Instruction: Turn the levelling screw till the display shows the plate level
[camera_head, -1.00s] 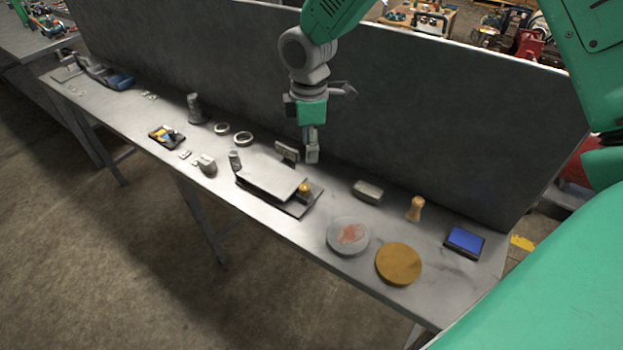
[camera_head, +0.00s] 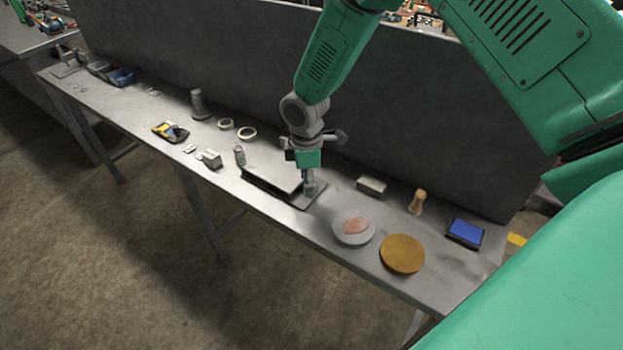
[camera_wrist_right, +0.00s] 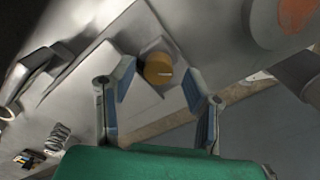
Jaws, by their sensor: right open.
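The levelling screw (camera_wrist_right: 158,68) is a round brass-coloured knob with a pale mark on its top, seen in the right wrist view. In the head view my gripper hides it. The grey plate (camera_head: 270,168) lies on a dark base on the bench, and it also shows in the wrist view (camera_wrist_right: 105,40). A dark-framed block at the left of the wrist view (camera_wrist_right: 32,75) may be the display; its reading cannot be made out. My right gripper (camera_head: 309,190) points down at the plate's right end. Its open fingers (camera_wrist_right: 160,82) stand either side of the knob, apart from it.
On the bench (camera_head: 330,244), a grey disc with a reddish patch (camera_head: 352,228), an ochre disc (camera_head: 402,254), a grey block (camera_head: 371,186), a wooden-handled piece (camera_head: 417,202) and a blue pad (camera_head: 465,232) lie right of the plate. A tall panel (camera_head: 200,60) stands behind.

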